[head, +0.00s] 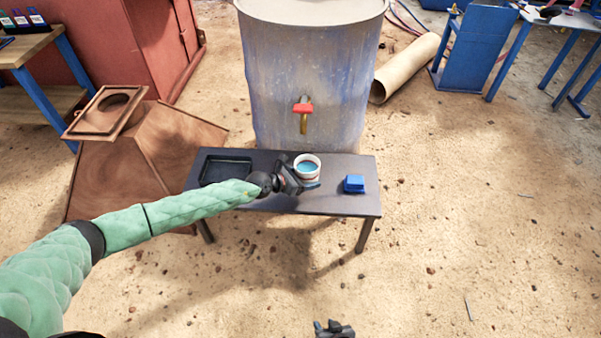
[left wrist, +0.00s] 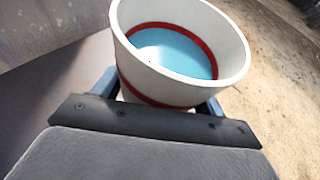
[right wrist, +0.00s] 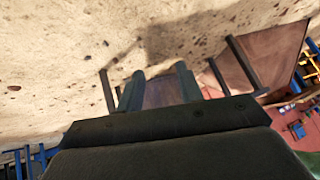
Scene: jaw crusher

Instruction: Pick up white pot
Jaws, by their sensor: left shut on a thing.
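The white pot (head: 307,176) is a small round cup with a red band inside and pale blue inside it. It is at the dark table's middle, below the drum's tap; I cannot tell whether it touches the table. My left gripper (head: 305,184) is shut on it from the near side. In the left wrist view the pot (left wrist: 190,92) stands between the blue-grey fingers (left wrist: 160,100), its lower part hidden. My right gripper (head: 333,328) is low at the bottom edge, over the ground. In the right wrist view its fingers (right wrist: 158,90) are apart with nothing held.
The low dark table (head: 340,200) also carries a black tray (head: 226,170) and a blue block (head: 354,184). A large metal drum (head: 305,80) with a red-handled tap (head: 303,108) stands right behind. A rusty hopper-like piece (head: 120,165) is at left. Sandy ground at right is open.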

